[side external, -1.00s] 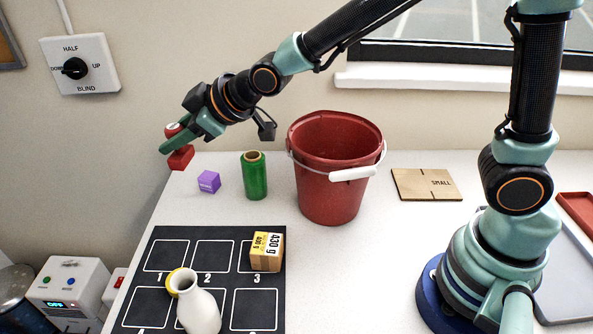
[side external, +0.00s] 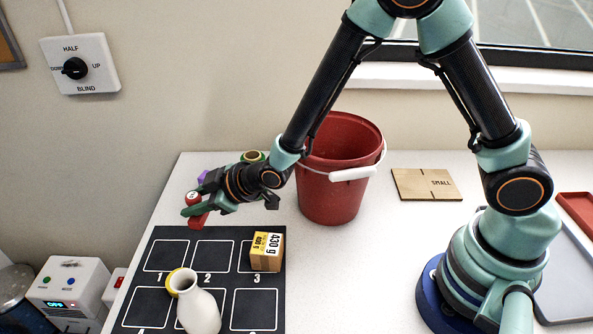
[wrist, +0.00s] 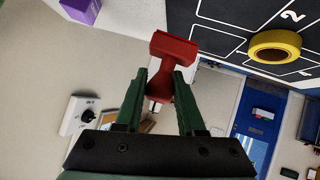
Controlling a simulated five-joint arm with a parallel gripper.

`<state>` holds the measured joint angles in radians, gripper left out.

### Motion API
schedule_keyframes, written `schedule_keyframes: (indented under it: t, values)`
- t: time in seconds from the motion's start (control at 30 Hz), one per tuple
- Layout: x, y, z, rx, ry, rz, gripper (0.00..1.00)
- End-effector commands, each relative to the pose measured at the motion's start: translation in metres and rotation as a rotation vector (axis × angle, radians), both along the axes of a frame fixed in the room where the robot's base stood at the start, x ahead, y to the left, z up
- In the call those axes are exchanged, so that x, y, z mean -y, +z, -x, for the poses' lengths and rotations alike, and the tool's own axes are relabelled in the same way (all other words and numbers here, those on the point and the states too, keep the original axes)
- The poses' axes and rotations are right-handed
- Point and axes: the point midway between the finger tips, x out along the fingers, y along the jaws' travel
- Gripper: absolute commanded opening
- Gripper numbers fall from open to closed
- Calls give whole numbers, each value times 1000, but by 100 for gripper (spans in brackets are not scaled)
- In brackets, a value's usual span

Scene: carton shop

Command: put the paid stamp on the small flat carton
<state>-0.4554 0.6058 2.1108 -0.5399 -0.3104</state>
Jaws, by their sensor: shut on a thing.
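The red stamp (side external: 198,221) is held in my gripper (side external: 195,207) at the left of the side view, above the table near the far edge of the black mat. In the wrist view, the stamp (wrist: 174,48) shows between the two green fingers of my gripper (wrist: 160,88), which are shut on it. The small flat carton (side external: 425,183) is a thin brown board marked SMALL. It lies flat at the back right of the table, well apart from my gripper. No PAID lettering can be read on the stamp.
A red bucket (side external: 333,195) with a white handle stands between my gripper and the carton. A purple block (wrist: 80,8) and green spool (side external: 253,157) are partly hidden behind my arm.

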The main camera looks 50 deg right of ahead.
Motion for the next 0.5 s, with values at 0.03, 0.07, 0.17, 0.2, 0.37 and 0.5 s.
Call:
schedule_keyframes:
  t: [0.03, 0.07, 0.17, 0.2, 0.37, 0.5]
  values:
    - [0, -3, 0, -1, 0, 1, 0]
    - [0, -7, 0, -2, 0, 1, 0]
    - [1, -21, 1, -6, 0, 3, 0]
    - [0, -27, 1, -5, 0, 2, 0]
    - [0, -42, 1, -2, 0, 1, 0]
    - [0, -44, 0, 0, 0, 0, 0]
